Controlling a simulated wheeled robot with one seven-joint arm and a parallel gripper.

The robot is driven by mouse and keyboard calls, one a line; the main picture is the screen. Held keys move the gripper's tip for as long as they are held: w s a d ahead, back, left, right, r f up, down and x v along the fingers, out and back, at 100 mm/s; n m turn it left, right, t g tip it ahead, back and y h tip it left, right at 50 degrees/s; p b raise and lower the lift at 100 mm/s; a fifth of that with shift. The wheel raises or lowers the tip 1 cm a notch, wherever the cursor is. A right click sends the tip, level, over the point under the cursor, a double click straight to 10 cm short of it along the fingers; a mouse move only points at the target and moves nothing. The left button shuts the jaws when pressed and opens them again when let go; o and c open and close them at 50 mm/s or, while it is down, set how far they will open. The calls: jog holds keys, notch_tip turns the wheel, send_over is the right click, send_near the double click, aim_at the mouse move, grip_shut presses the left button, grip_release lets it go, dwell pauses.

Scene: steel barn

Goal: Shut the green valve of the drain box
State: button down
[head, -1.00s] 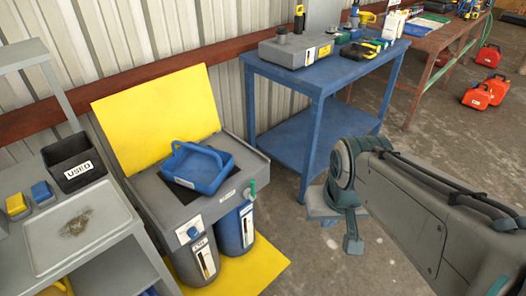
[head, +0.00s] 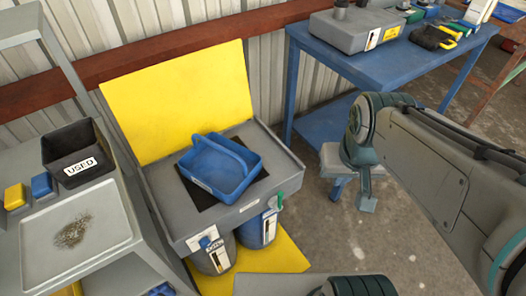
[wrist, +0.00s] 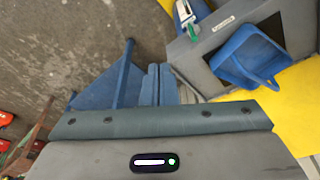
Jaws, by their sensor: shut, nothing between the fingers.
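The grey drain box (head: 172,213) stands in the middle of the head view with its yellow lid (head: 185,95) raised behind it. In the wrist view a small green and white part (wrist: 184,12) shows at the top edge; I cannot tell the handle's exact angle. My gripper (wrist: 159,84) is shut and empty, its two blue fingers side by side. It is apart from the valve, to the right of the box in the head view.
A blue tray (head: 222,170) with a handle sits on the box, also in the wrist view (wrist: 250,57). A blue valve (head: 205,242) is at the front left. A grey rack (head: 75,235) with a USED bin (head: 80,155) stands left. A blue table (head: 375,68) stands behind right.

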jog(key=shift+w+a, duration=0.1)
jog(key=shift+w, duration=0.05)
jog(key=w+a+f+n+h+b, duration=0.1)
jog(key=w+a+f+n+b, duration=0.2)
jog(key=a+f+b, duration=0.5)
jog(key=w+a+f+n+h+b, duration=0.2)
jog(key=a+f+n+b, duration=0.4)
jog(key=f, duration=0.8)
jog(key=w+a+b, duration=0.1)
jog(key=a+b, duration=0.1)
jog(key=a, duration=0.1)
jog(key=shift+w+a+f, duration=0.25)
jog(key=shift+w+f, duration=0.05)
jog(key=shift+w, duration=0.1)
